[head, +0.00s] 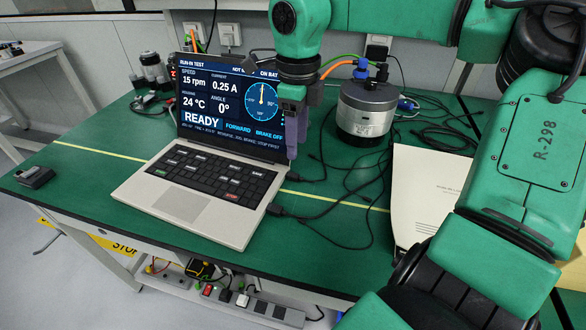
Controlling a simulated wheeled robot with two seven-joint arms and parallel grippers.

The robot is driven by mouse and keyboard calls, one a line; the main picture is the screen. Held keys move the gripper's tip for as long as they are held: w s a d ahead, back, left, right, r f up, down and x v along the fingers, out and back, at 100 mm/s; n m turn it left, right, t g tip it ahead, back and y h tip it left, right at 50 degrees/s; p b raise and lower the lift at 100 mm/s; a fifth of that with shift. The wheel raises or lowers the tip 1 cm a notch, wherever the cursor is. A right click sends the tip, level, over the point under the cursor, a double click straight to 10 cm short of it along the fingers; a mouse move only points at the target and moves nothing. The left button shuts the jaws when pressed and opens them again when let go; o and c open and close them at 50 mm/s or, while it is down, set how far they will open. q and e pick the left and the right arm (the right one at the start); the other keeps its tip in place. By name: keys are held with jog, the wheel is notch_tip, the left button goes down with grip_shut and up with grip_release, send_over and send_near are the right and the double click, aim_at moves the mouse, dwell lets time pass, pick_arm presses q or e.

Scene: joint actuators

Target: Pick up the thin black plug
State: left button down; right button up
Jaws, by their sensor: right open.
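Two black cable plugs lie on the green table beside the laptop's right edge. A small, slim one (294,177) is just below my right gripper's fingertips, and a bulkier one (279,209) lies nearer the front corner. The slim one looks like the thin black plug, but both are small in the picture. My right gripper (292,152) points down above the table, in front of the screen's right edge. It is open, seen nearly edge-on, with nothing visible between its fingers. My left gripper is not in view.
The open laptop (245,226) stands left of the plugs. A silver cylindrical actuator (364,118) stands behind right, with loose black cables around it. A cream folder (415,190) lies at right, partly behind my arm.

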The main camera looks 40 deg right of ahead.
aim_at(294, 174)
jog(key=f, duration=0.4)
jog(key=f+b, duration=0.1)
jog(key=f, duration=0.3)
jog(key=shift+w+a+f, duration=0.1)
jog(key=shift+w+f, duration=0.1)
jog(key=shift+f, duration=0.05)
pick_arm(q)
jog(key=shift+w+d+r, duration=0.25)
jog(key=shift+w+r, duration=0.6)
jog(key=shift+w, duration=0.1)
pick_arm(e)
jog(key=shift+r, duration=0.1)
grip_shut()
